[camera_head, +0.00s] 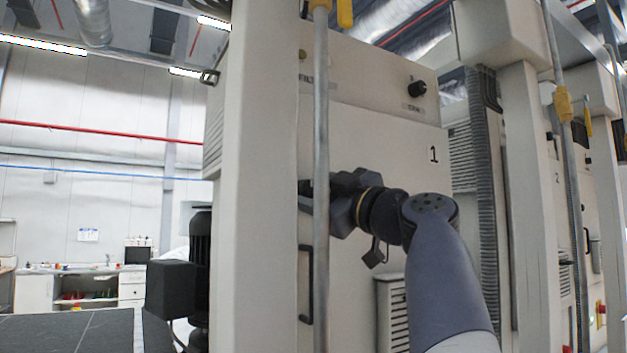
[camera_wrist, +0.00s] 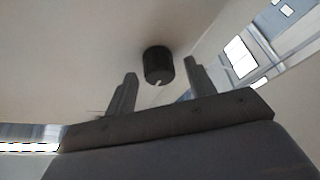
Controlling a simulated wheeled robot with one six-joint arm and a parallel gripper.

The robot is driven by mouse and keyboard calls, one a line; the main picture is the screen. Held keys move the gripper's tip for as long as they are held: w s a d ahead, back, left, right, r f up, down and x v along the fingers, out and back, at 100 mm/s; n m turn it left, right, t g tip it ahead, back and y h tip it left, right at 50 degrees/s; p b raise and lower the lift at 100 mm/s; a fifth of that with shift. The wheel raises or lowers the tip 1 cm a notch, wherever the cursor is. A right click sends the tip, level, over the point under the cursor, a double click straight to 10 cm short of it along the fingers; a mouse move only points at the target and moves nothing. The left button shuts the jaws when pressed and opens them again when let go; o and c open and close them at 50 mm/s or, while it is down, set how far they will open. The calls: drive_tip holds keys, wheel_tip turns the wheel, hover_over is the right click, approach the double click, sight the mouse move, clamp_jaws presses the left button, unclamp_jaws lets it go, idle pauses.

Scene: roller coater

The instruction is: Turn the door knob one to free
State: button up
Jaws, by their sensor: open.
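A black round knob (camera_wrist: 158,66) with a short white mark on its near edge sits on a pale panel in the wrist view. My gripper (camera_wrist: 160,72) is open, with one finger to the left of the knob and one to the right. There is a visible gap on each side in this view; I cannot tell the depth between fingertips and knob. In the head view my gripper (camera_head: 328,192) is at the cabinet door marked 1 (camera_head: 385,160), partly behind a grey vertical pipe. The knob between the fingers cannot be made out there.
The grey vertical pipe (camera_head: 321,240) and a pale post (camera_head: 255,220) stand in front of the door's left side. A black door handle (camera_head: 306,285) is below my gripper. Another black knob (camera_head: 417,88) is on the upper panel. A ribbed hose (camera_head: 488,200) runs at the right.

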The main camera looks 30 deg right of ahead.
drive_tip(key=shift+w, duration=0.25)
drive_tip(key=shift+c, duration=0.4)
drive_tip(key=c, duration=0.9)
